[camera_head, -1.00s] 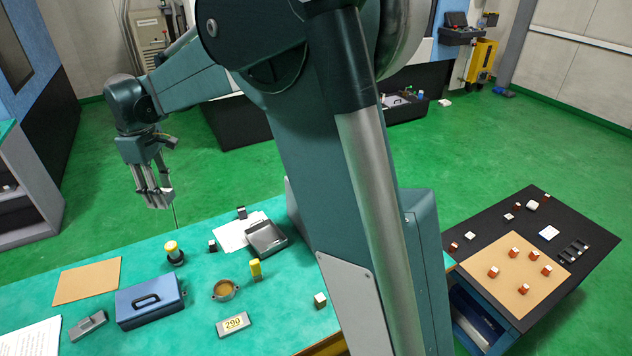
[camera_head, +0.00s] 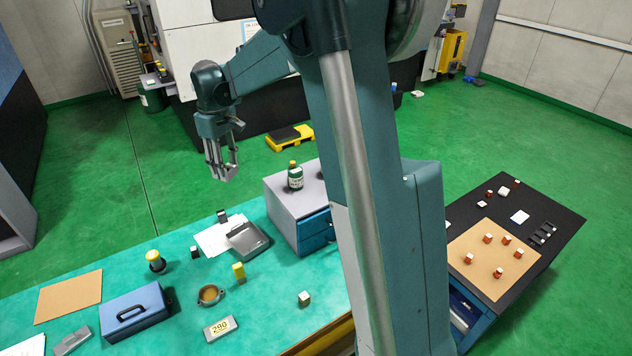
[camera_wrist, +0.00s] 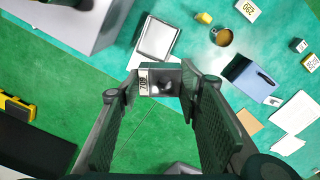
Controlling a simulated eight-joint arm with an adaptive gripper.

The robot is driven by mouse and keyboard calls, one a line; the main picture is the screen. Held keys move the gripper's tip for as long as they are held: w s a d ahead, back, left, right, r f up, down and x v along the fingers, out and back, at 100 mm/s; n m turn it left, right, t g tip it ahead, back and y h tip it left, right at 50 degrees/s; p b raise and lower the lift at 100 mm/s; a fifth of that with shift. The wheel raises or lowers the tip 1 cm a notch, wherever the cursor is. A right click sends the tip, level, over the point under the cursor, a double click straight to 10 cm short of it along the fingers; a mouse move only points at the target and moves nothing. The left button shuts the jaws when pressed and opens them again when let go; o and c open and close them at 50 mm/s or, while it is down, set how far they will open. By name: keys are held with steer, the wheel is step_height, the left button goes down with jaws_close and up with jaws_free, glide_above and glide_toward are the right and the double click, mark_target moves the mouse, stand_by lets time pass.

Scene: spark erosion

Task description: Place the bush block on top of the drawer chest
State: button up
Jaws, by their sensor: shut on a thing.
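The bush block (camera_wrist: 172,86), a small grey block with a white number label, sits between the fingertips of my gripper (camera_wrist: 160,88) in the wrist view. My gripper (camera_head: 222,172) is shut on it in the head view, raised beyond the table's back edge; the block is hard to make out there. The drawer chest (camera_head: 283,191) has a grey top and blue drawers. It stands on the table to the right of my gripper, partly hidden by my arm. Its grey top also shows at the upper left of the wrist view (camera_wrist: 82,22).
A dark green bottle (camera_head: 295,178) with a yellow cap stands on the chest top; another dark thing beside it is mostly hidden. A grey tray (camera_head: 250,243), a yellow block (camera_head: 238,272) and a blue case (camera_head: 137,315) are on the green table. The chest's front-left top looks clear.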

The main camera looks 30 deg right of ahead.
steer(key=s+d+m+p, duration=0.2)
steer(key=s+d+m, duration=0.1)
steer(key=d, duration=1.3)
steer(key=m+p, duration=0.2)
steer(key=m, duration=0.1)
glide_above(325, 190)
step_height(325, 190, down, 4)
steer(key=shift+f, duration=0.4)
steer(key=shift+a, duration=0.1)
steer(key=shift+f, duration=2.95)
steer(key=shift+f+p, duration=0.3)
steer(key=shift+f, duration=1.75)
steer(key=shift+f, duration=0.15)
